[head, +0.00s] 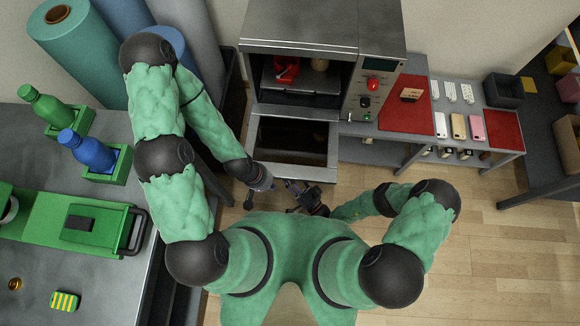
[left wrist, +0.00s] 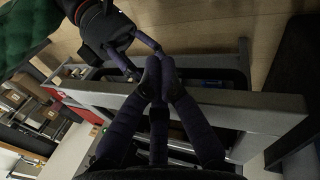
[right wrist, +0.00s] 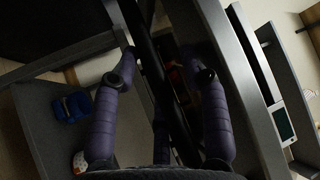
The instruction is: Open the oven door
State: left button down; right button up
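The grey oven (head: 300,25) stands at the back centre in the head view. Its cavity is uncovered, with a red item (head: 286,68) inside. The oven door (head: 292,172), a grey frame around a dark panel, is swung down in front. Its frame also shows in the left wrist view (left wrist: 240,112). My left gripper (head: 298,188) is just beyond the door's near edge; in its wrist view its fingertips (left wrist: 160,63) meet with nothing seen between them. Contact with the door is unclear.
A red knob (head: 372,84) is on the oven's control panel. A shelf unit (head: 450,88) with red mats and phones stands to the right. A grey table (head: 95,270) with bottles and a green press is at the left. Wooden floor is clear at the lower right.

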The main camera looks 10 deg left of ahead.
dwell(0.3)
jog(key=v, duration=1.2)
dwell(0.7)
jog(key=s+r+n+g+h+p, duration=0.35)
jog(key=s+g, duration=0.45)
jog(key=g, duration=1.1)
jog(key=w+d+r+m+t+h+p, duration=0.1)
jog(key=w+d+r+t+h+p, duration=0.1)
jog(key=w+r+h, duration=0.2)
jog(key=w+d+r+t+h+p, duration=0.2)
jog(key=w+d+r+h, duration=0.1)
jog(key=r, duration=0.8)
jog(key=shift+w+d+m+t+h, duration=0.2)
jog(key=shift+w+m+t+h, duration=0.2)
jog(key=shift+w+h, duration=0.6)
jog(key=shift+w+f, duration=0.1)
